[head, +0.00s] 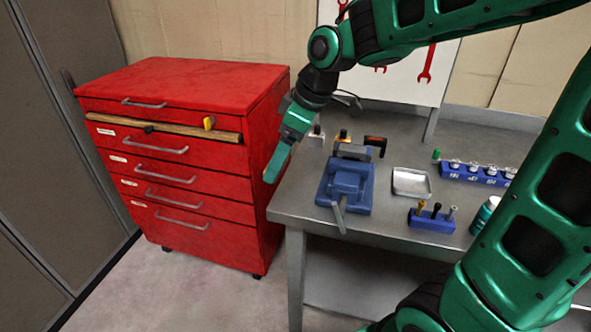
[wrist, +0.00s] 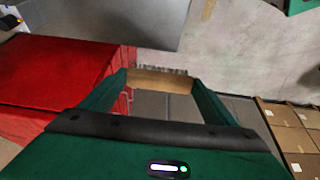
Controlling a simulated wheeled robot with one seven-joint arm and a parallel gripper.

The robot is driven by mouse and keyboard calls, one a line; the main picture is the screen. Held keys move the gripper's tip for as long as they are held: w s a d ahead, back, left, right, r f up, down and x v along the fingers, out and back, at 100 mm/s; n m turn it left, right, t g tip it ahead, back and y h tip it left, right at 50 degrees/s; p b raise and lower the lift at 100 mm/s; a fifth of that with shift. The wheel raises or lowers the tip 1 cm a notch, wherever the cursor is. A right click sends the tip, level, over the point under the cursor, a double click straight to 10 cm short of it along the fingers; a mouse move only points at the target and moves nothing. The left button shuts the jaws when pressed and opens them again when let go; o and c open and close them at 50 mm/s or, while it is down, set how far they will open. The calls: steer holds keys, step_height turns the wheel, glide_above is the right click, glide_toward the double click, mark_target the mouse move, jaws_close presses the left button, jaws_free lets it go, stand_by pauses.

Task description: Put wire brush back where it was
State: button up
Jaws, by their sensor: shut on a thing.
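My gripper (head: 277,160) hangs in the gap between the red cabinet and the workbench, with its fingers pointing down. In the wrist view my gripper (wrist: 160,88) is shut on the wire brush (wrist: 160,82), a tan block with a ragged grey bristle edge, held across the fingertips. In the head view the brush is hidden or too small to make out. The red tool cabinet (head: 190,85) has its second drawer (head: 180,155) pulled partly out. A brown strip shows inside it, with a yellow item (head: 209,123) and a small black item (head: 149,129).
The steel workbench (head: 300,195) carries a blue vise (head: 345,185), a metal tray (head: 411,182), a blue tool holder (head: 432,222) and a blue rack of small parts (head: 478,175). A tool board (head: 400,75) stands behind. The floor (head: 185,290) before the cabinet is clear.

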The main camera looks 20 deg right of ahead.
steer(key=w+d+f, duration=0.3)
steer(key=w+d, duration=0.1)
steer(key=w+d+f, duration=0.2)
steer(key=d, duration=0.1)
steer(key=shift+w+f, duration=0.15)
steer(key=shift+f, duration=2.2)
steer(key=shift+f, duration=0.15)
steer(key=o, duration=1.1)
steer(key=v, duration=1.2)
steer(key=shift+r, duration=0.2)
